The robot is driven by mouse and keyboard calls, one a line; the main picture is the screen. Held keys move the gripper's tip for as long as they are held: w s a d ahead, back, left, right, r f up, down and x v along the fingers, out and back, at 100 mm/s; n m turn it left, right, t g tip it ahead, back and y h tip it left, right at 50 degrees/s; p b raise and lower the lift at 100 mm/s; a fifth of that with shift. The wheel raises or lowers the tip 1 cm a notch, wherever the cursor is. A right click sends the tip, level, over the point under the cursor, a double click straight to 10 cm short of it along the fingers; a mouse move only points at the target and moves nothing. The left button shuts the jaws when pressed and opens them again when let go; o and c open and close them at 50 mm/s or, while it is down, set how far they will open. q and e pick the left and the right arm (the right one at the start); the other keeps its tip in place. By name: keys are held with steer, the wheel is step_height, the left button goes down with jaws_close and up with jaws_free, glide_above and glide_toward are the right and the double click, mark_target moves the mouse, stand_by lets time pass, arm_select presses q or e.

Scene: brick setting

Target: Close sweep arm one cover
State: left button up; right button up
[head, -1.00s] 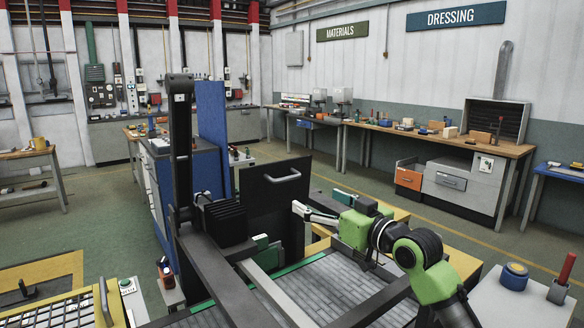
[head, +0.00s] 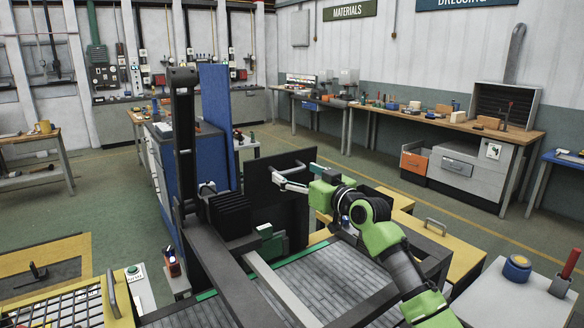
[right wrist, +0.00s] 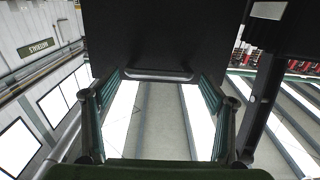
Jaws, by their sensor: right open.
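A black upright panel with a pale bar handle, which looks like the cover (head: 262,190), stands beyond the paved machine bed in the head view. It also fills the top of the right wrist view (right wrist: 150,35). Its handle (right wrist: 157,75) lies across the gap between my right fingers in that view. My left gripper is not in view.
The grey paved bed (head: 330,285) lies below my right arm, with dark frame beams across it. A yellow box with a handle (head: 436,226) is close right of the arm. A black post (head: 184,140) and a blue panel (head: 217,125) stand left of the cover.

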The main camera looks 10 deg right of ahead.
steer(key=shift+x, duration=0.95)
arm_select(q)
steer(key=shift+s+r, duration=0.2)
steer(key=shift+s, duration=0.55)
arm_select(e)
steer(key=shift+w+a, duration=0.2)
steer(key=shift+w, duration=0.15)
